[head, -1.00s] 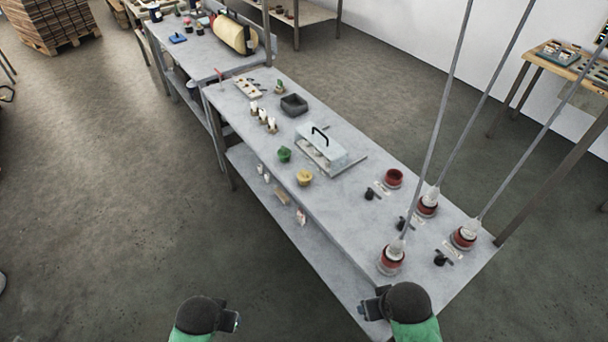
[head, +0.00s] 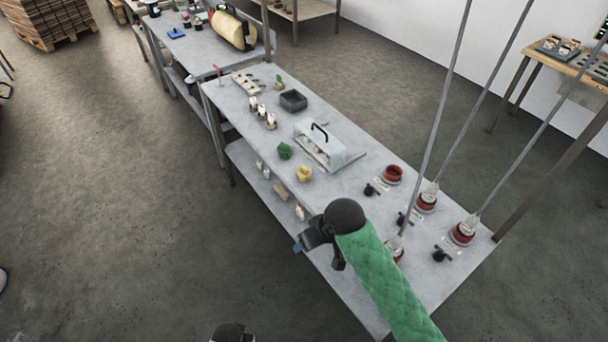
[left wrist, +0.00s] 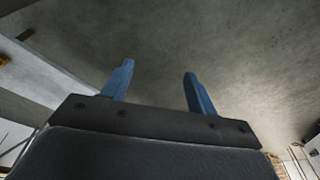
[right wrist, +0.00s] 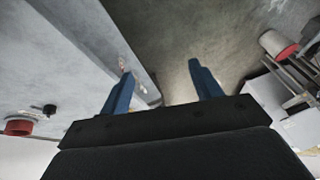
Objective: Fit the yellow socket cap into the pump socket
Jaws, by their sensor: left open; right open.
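The yellow socket cap (head: 304,173) sits on the grey table near its front edge, beside a green cap (head: 285,151). Red round sockets stand at the table's right end; one (head: 391,174) is open on top, and others, such as this one (head: 427,200), have hoses plugged in from above. I cannot tell for sure which is the pump socket. My right gripper (head: 300,245) is open and empty, off the table's front edge; its blue fingers (right wrist: 160,88) show in the right wrist view. My left gripper (left wrist: 155,90) is open and empty, over the floor.
A clear-lidded box (head: 320,144) with a black handle stands behind the yellow cap. Several white-topped pieces (head: 262,113) and a dark tray (head: 293,100) lie farther back. Black valve knobs (head: 370,190) stand beside the sockets. A lower shelf (head: 262,190) holds small items.

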